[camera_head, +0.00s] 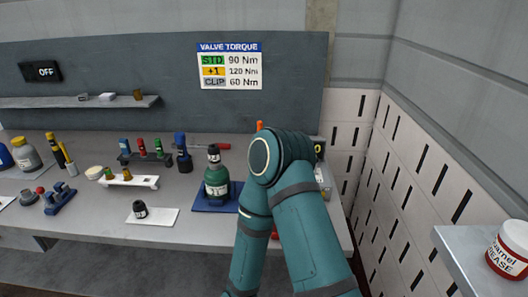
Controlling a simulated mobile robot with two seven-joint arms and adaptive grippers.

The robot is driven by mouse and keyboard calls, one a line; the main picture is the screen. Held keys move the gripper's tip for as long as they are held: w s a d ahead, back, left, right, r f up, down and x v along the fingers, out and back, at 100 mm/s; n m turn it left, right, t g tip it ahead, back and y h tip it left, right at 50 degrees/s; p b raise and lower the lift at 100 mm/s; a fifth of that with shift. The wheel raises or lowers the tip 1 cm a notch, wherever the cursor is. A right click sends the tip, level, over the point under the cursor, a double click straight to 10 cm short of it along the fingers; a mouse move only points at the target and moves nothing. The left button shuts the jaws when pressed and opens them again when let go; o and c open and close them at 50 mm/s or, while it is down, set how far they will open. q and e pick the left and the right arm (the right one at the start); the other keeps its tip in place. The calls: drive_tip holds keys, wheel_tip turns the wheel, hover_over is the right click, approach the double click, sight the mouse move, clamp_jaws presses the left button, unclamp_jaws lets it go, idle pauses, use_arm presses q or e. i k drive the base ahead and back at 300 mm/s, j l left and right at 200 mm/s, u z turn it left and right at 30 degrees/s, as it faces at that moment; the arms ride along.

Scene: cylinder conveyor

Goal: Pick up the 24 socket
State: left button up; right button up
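I cannot read a 24 on any piece. A small black socket-like piece (140,209) stands on a white mat (165,216) at the bench front. A white rack (145,182) behind it holds small coloured pieces. Further back, a dark rack (131,159) holds blue, red and green-topped pieces. One teal arm of mine rises from the bottom, right of centre, and covers part of the bench. Its gripper is hidden or out of frame. My other arm and its gripper are not in view.
A green bottle (216,183) with a black top stands on a blue tray (205,205). A blue-topped tool (182,150) stands behind it. A blue holder (60,202) is at left.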

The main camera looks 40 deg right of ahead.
sight(213, 151)
drive_tip(key=z, duration=0.8)
drive_tip(key=i+j, duration=0.1)
drive_tip(key=j, duration=0.35)
drive_tip(key=i+j, duration=0.1)
drive_tip(key=j, duration=0.8)
drive_tip(key=j+z, duration=0.15)
drive_tip(key=z, duration=0.2)
drive_tip(key=i+j+z, duration=0.1)
drive_tip(key=z, duration=0.25)
drive_tip(key=j+z, duration=0.2)
drive_tip(key=z, duration=0.15)
